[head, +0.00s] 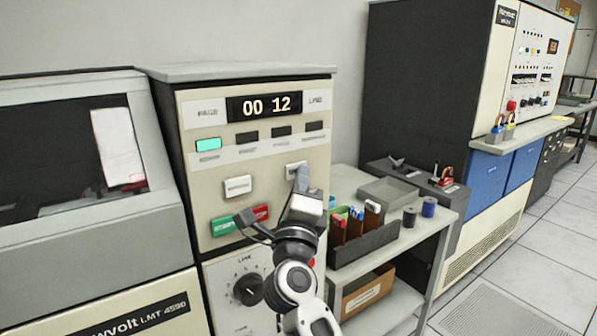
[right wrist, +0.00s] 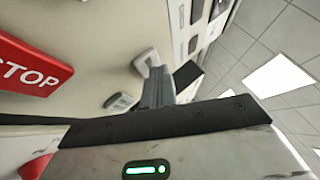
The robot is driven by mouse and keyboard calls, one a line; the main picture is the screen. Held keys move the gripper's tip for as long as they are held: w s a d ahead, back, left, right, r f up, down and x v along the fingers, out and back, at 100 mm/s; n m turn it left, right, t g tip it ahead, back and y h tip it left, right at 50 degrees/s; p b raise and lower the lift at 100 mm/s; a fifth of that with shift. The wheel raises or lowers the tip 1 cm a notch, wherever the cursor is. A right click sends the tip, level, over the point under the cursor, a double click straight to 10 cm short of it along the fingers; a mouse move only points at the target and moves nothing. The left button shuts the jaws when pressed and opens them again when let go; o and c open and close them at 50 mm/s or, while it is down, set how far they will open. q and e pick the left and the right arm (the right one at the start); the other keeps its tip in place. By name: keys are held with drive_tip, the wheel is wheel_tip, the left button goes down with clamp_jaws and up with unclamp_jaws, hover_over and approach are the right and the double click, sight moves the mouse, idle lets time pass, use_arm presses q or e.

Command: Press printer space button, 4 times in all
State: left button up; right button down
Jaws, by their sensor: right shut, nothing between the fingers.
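The printer's control panel (head: 205,175) faces me, with a display (head: 264,106) reading "00 12". A pale button (head: 238,186) sits at mid panel. A second pale button (head: 296,166) to its right is partly covered by my right gripper (head: 302,178); their labels are too small to read, so I cannot tell which is the space button. My right gripper is shut and empty, its tips at the right-hand button. In the right wrist view, the fingertips (right wrist: 158,74) are beside a pale button (right wrist: 146,60); I cannot tell whether they touch. My left gripper is out of view.
A green start button (head: 221,226) and a red stop button (head: 261,212) lie below the pale buttons, close to my right wrist. A dial (head: 249,290) is lower down. A side table (head: 352,183) with a card rack (head: 366,243) stands to the right.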

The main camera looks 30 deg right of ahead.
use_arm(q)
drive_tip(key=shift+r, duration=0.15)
use_arm(e)
drive_tip(key=shift+s, duration=0.1)
use_arm(q)
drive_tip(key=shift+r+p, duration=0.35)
drive_tip(key=shift+p, duration=0.1)
use_arm(e)
drive_tip(key=shift+s, duration=0.75)
